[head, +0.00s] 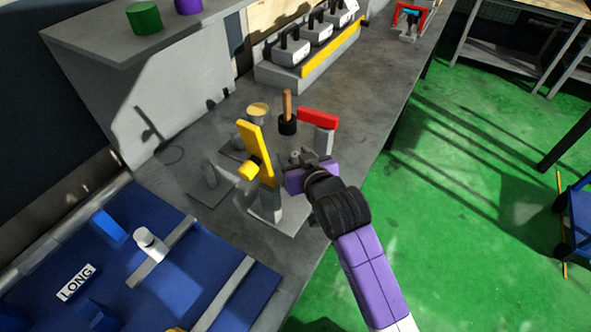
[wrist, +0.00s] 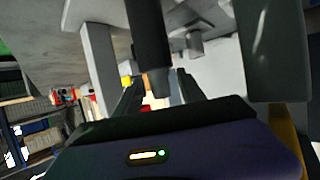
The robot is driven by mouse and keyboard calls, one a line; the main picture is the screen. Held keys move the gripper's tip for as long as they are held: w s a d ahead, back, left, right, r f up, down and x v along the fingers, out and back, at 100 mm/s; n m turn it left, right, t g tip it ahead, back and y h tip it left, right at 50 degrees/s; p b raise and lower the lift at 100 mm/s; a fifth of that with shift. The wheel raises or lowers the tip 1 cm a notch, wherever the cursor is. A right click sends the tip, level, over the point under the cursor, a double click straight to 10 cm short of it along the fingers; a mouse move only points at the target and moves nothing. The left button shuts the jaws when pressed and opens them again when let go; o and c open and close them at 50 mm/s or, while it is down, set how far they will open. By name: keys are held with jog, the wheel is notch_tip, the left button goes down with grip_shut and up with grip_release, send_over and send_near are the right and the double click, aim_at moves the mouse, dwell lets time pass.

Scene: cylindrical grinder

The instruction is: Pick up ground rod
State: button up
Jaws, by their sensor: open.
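My gripper (head: 297,163) is over the grey bench, close to a stand with a yellow lever (head: 256,150) and a block with a red bar (head: 318,118). In the wrist view my gripper (wrist: 153,92) is open. A dark rod-like cylinder (wrist: 149,35) with a narrower grey tip reaches down toward the gap between the fingers. It may be the ground rod, but I cannot tell for sure. I cannot tell whether it lies between the fingers or in front of them. In the head view my gripper and arm hide part of this spot.
A blue mat (head: 190,285) holds a "LONG" label (head: 76,282) and a pale cylinder (head: 150,240). A brown handle (head: 287,104) stands in a black base behind my gripper. Grey blocks with a yellow strip (head: 333,50) are farther back.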

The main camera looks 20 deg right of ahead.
jog(key=x, duration=0.2)
jog(key=shift+w+f, duration=0.15)
jog(key=shift+w, duration=0.15)
jog(key=shift+c, duration=0.5)
grip_shut()
dwell(0.8)
